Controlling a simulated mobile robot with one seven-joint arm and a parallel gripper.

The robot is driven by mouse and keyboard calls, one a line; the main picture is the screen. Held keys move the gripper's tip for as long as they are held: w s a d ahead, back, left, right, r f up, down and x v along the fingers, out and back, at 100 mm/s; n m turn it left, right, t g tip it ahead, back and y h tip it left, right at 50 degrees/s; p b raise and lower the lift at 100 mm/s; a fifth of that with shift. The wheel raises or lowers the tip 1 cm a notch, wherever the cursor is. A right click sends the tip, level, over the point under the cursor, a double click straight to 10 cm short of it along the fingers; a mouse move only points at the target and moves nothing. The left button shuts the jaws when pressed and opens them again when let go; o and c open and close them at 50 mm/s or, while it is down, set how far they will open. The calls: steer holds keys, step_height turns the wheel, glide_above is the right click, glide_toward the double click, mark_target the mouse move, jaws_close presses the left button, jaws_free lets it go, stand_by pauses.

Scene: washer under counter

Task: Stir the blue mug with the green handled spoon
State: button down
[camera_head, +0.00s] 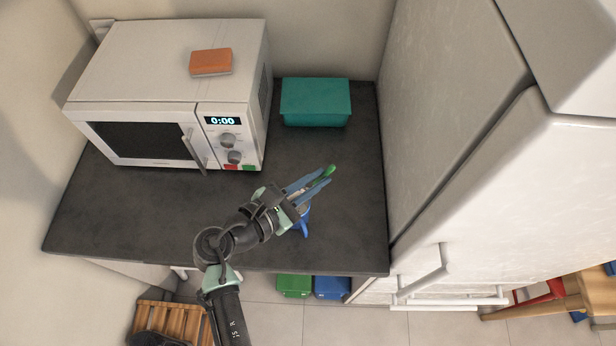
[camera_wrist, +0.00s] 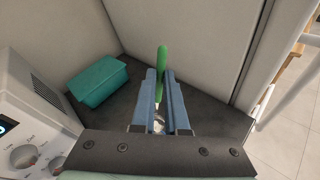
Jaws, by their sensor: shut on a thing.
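My gripper (camera_head: 308,188) is shut on the green-handled spoon (camera_head: 327,172) above the right part of the dark counter. In the wrist view the green handle (camera_wrist: 161,70) sticks out past the two blue fingers of my gripper (camera_wrist: 162,85), and a bit of shiny metal shows between them. The blue mug (camera_head: 303,222) stands on the counter below my gripper and is mostly hidden by it. I cannot tell whether the spoon's bowl is inside the mug. The mug cannot be made out in the wrist view.
A white microwave (camera_head: 150,135) with an orange sponge (camera_head: 211,62) on top stands at the left. A teal box (camera_head: 316,103) sits at the back of the counter. A tall white fridge (camera_head: 450,150) borders the right side. The counter (camera_head: 130,215) is clear in front of the microwave.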

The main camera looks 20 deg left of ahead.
step_height(320, 180, down, 11)
steer(key=a+b, duration=0.2)
steer(key=b, duration=0.6)
steer(key=shift+s+a, duration=0.3)
steer(key=shift+a+r, duration=0.1)
steer(key=shift+r, duration=0.05)
